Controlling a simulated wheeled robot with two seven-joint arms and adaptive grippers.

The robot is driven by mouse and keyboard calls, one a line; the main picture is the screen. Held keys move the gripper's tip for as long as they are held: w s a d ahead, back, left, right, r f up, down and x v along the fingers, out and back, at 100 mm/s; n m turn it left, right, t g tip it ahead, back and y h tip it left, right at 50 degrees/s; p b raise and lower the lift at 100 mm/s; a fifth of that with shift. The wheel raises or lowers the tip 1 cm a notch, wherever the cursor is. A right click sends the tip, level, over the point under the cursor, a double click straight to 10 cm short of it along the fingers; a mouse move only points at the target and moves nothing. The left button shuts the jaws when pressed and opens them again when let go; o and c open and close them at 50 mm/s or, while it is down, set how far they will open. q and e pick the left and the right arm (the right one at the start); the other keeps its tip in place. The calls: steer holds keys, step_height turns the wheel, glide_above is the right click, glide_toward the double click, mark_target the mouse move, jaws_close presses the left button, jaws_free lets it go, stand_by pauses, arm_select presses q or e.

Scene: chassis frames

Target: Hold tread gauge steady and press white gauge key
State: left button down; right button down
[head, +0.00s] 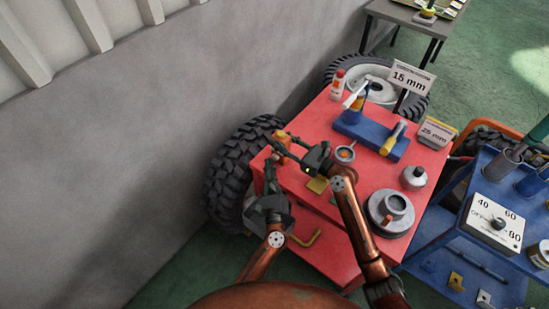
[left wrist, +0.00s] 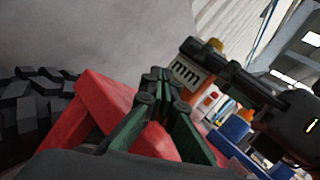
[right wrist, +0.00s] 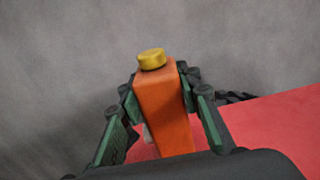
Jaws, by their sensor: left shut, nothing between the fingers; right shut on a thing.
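The tread gauge (head: 281,153) is an orange block with a yellow knob on top, at the far left corner of the red cart top. In the right wrist view the gauge (right wrist: 165,112) stands nearly upright between the fingers of my right gripper (right wrist: 160,98), which is shut on it. In the left wrist view its face (left wrist: 187,72) carries a plate reading "mm". My left gripper (left wrist: 160,76) is shut and empty, its tips close beside that face in the picture; contact cannot be told. I cannot clearly make out the white gauge key.
The red cart (head: 330,250) also carries a blue tool holder (head: 365,136), a bottle (head: 338,84), a round grey part (head: 377,212) and a "15 mm" sign (head: 412,78). A tyre (head: 228,170) and the grey wall lie left. A blue cart (head: 455,220) stands right.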

arm_select(q)
steer(key=shift+s+a, duration=0.15)
steer(key=shift+s, duration=0.05)
steer(key=shift+s+a, duration=0.75)
steer(key=shift+s, duration=0.3)
steer(key=shift+s+a, duration=0.75)
steer(key=shift+s, duration=0.25)
arm_select(e)
steer(key=c, duration=1.3)
jaws_free()
